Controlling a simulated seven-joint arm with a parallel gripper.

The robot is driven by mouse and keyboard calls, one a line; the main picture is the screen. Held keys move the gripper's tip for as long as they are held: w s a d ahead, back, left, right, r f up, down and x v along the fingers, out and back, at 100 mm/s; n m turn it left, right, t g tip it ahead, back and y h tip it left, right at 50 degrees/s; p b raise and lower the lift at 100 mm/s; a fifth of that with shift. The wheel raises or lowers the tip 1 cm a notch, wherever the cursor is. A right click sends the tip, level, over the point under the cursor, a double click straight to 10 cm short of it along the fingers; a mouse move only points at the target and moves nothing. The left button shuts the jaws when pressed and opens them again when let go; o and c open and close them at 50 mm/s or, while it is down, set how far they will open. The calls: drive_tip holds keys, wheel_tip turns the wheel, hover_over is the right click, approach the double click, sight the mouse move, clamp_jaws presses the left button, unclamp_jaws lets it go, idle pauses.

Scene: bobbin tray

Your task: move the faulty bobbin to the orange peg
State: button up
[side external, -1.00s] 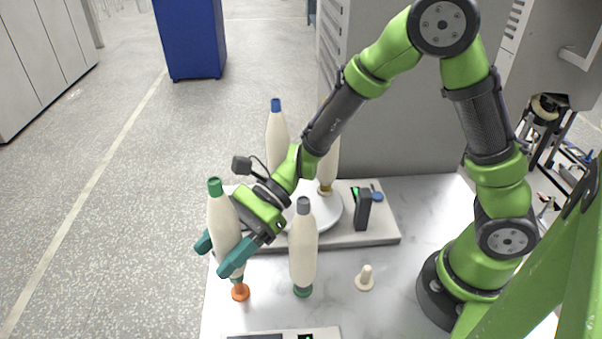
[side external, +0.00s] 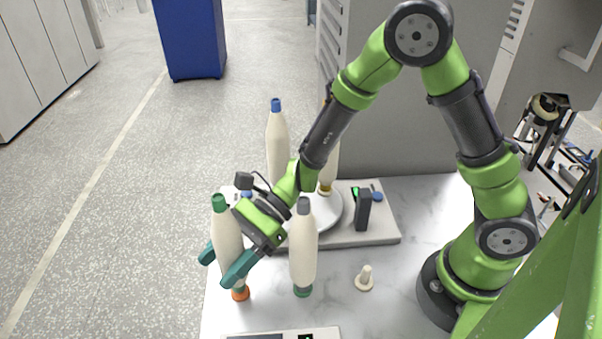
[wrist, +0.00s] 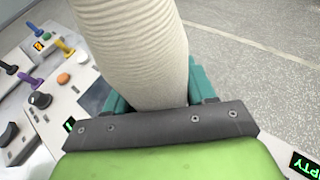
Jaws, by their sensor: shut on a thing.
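My gripper (side external: 222,264) is shut on a cream bobbin (side external: 228,240) with a green top, at the table's left edge. The bobbin is close to upright, and it also fills the top middle of the wrist view (wrist: 135,45). Its lower end meets the orange peg (side external: 240,295); only the peg's orange base shows. I cannot tell whether the bobbin rests fully on it. Another cream bobbin (side external: 303,250) with a grey top stands just to the right on a green base. No fault mark is visible on either.
A blue-topped bobbin (side external: 278,145) and another partly hidden bobbin (side external: 330,165) stand behind, by a white disc (side external: 328,212). A dark upright device (side external: 363,212) is right of it. A bare cream peg (side external: 365,279) stands front right. A control panel (wrist: 60,95) shows in the wrist view.

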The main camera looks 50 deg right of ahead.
drive_tip(key=shift+f, duration=0.6)
idle(0.3)
drive_tip(key=o, duration=1.2)
